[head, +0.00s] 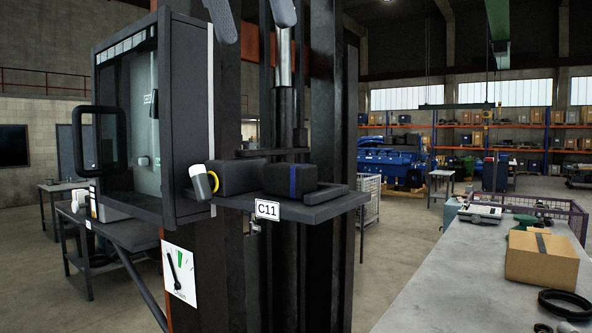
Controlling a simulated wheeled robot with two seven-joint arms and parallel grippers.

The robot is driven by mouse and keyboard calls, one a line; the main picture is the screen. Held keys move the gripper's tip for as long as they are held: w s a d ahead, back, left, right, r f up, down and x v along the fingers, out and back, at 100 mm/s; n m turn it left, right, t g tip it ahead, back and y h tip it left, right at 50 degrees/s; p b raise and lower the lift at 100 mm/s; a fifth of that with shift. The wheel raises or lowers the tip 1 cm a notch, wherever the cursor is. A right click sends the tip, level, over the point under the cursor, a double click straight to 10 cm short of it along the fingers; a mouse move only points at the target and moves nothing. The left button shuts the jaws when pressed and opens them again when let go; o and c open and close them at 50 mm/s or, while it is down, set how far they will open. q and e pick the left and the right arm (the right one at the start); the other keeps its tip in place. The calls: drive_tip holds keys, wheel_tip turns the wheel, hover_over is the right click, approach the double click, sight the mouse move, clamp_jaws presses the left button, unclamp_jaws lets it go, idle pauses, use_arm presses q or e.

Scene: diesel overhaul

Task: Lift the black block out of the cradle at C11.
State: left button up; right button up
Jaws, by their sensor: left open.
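The cradle (345,198) is a dark shelf with a low lip on the column, with a white C11 label (266,210) on its front. A black block with a blue stripe (304,181) sits on its right part. A plain dark block (233,177) sits close beside it on the left. I cannot tell from the picture alone whether the two are joined. My left gripper (254,27) shows only as two grey fingertips at the top edge, apart and empty, above the cradle. The rest of it is out of frame. My right gripper is not in view.
A white piece with a yellow ring (202,182) is at the cradle's left end. A glass-fronted cabinet (135,120) with a black handle stands left. Dark vertical posts (323,90) rise behind the cradle. A grey bench (455,280) with a cardboard box (541,258) is at right.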

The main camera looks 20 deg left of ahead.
use_arm(q)
drive_tip(key=s, duration=0.1)
drive_tip(key=b, duration=0.2)
hover_over(290, 180)
drive_tip(key=s+a, duration=0.1)
drive_tip(key=a, duration=0.1)
wheel_tip(290, 180, down, 11)
drive_tip(key=shift+d, duration=0.25)
drive_tip(key=shift+w+f, duration=0.1)
drive_tip(key=shift+f, duration=0.05)
